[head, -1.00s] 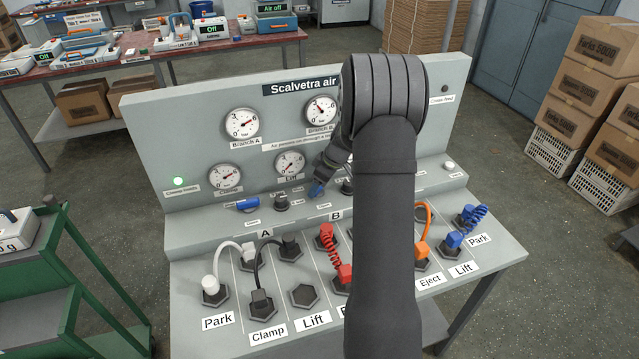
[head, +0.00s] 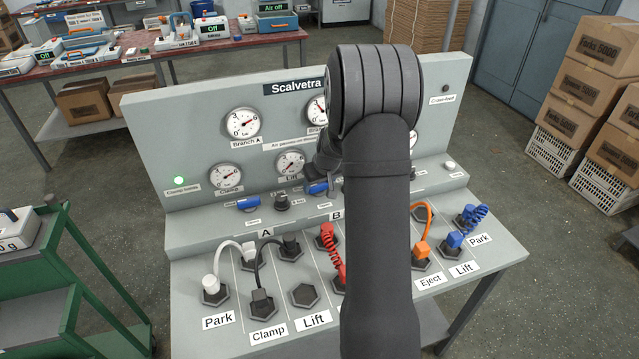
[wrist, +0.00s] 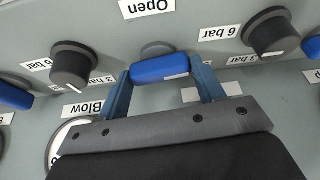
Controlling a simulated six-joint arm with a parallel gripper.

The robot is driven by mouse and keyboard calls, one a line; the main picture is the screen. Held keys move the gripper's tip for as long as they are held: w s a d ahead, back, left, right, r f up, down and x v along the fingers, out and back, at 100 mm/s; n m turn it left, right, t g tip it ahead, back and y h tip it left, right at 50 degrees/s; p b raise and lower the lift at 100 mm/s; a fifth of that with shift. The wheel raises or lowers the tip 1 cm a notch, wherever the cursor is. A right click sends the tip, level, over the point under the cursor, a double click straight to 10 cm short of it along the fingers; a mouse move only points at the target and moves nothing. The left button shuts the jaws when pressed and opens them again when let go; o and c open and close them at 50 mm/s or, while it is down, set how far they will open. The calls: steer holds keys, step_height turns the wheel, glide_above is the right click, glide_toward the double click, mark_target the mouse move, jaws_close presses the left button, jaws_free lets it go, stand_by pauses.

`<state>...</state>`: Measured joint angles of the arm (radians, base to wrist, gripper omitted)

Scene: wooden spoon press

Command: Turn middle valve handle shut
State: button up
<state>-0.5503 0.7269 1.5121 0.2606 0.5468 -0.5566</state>
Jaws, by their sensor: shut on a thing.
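The middle valve handle (head: 316,187) is a blue bar on the sloped ledge of the grey panel, above the B label. In the wrist view the handle (wrist: 160,69) lies nearly crosswise on its grey round mount, below an upside-down "Open" label. My gripper (wrist: 163,75) is shut on it, with one blue finger at each end of the bar. In the head view my wrist and forearm hide most of the gripper and part of the panel.
Black knobs (wrist: 71,66) (wrist: 272,36) stand close on both sides of the handle. Another blue handle (head: 248,203) is to the left. Gauges (head: 242,123) are above. White, black, red, orange and blue hoses (head: 463,228) plug into the lower deck.

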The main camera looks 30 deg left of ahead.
steer(key=shift+m, duration=0.6)
steer(key=shift+h, duration=0.3)
steer(key=o, duration=1)
steer(key=v, duration=1.7)
steer(key=shift+s+d+r, duration=0.1)
steer(key=shift+s+d, duration=0.05)
steer(key=shift+s, duration=0.25)
steer(key=x, duration=1.7)
steer(key=shift+w, duration=0.35)
